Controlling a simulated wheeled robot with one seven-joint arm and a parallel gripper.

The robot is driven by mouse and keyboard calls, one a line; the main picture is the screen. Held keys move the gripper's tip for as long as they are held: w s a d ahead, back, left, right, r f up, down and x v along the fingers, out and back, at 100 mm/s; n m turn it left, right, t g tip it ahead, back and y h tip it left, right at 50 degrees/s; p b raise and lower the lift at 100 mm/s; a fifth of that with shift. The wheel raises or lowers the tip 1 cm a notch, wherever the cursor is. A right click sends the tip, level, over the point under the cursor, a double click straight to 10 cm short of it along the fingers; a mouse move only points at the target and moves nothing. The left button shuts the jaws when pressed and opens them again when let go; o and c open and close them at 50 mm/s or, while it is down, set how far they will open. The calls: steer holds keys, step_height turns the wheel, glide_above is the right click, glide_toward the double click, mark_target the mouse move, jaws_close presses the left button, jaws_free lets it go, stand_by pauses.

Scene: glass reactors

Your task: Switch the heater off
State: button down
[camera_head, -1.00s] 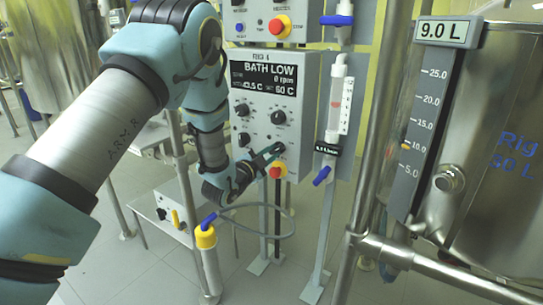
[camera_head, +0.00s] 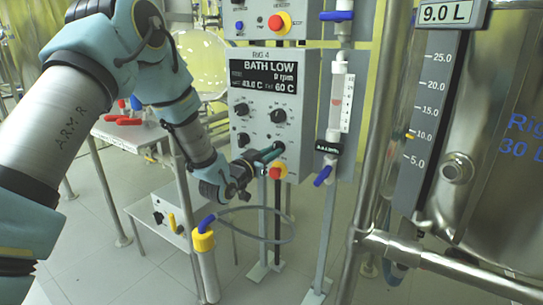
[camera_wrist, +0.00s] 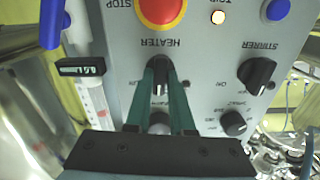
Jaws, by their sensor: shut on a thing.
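The black heater knob (camera_wrist: 160,70) sits under the HEATER label, which appears upside down in the wrist view. My gripper (camera_wrist: 162,76) has its two green fingers on either side of this knob and is shut on it. In the head view my gripper (camera_head: 271,154) reaches the lower right of the box from the left. The fingers partly cover the knob and its markings, so its exact setting is unclear.
A red stop button (camera_wrist: 160,8) lies close beside the heater knob. A flowmeter (camera_head: 340,100) with blue valves stands right of the box. A yellow-capped tube (camera_head: 204,245) stands below my arm.

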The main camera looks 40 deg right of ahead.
steer(key=shift+n, duration=0.6)
steer(key=c, duration=0.8)
jaws_free()
steer(key=v, duration=1.1)
steer(key=shift+b, duration=0.35)
steer(key=shift+w, duration=0.1)
